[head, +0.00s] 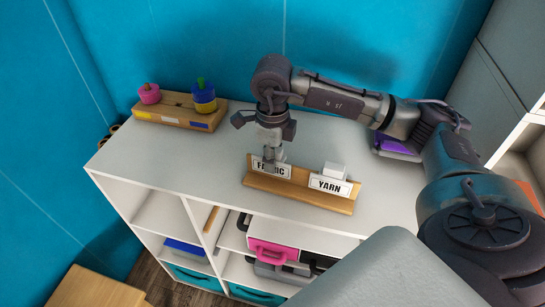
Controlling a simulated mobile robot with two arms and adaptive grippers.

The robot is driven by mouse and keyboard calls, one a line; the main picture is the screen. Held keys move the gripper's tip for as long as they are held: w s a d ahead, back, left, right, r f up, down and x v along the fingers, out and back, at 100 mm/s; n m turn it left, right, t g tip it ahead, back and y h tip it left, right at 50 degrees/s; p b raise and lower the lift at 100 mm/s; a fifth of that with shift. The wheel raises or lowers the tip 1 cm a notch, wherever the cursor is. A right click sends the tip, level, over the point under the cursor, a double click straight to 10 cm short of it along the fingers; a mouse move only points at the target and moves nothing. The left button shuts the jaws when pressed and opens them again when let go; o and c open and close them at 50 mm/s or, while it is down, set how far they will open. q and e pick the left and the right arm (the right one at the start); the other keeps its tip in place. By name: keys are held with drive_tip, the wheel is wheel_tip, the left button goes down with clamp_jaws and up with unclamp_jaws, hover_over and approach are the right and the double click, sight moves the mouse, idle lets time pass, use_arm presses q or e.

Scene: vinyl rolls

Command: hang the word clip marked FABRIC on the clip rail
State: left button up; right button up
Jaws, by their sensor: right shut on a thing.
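The white FABRIC word clip (262,167) is at the left part of the wooden clip rail (300,194). My right gripper (271,156) points down over it and is shut on it, hiding part of its lettering. I cannot tell whether the clip rests on the rail or is held just above it. The white YARN clip (330,185) sits upright at the rail's right part. My left gripper is not in view.
The rail stands on a white shelf unit's top (190,160). A wooden block (178,112) with a pink piece (149,94) and a blue-yellow piece (204,98) stands back left. A purple object (396,146) lies back right. Blue walls enclose the back and left.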

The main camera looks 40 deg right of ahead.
drive_tip(key=shift+f, duration=0.25)
drive_tip(key=o, duration=1)
drive_tip(key=shift+r+p, duration=2.05)
drive_tip(key=shift+r, duration=1.55)
drive_tip(key=shift+f, duration=0.1)
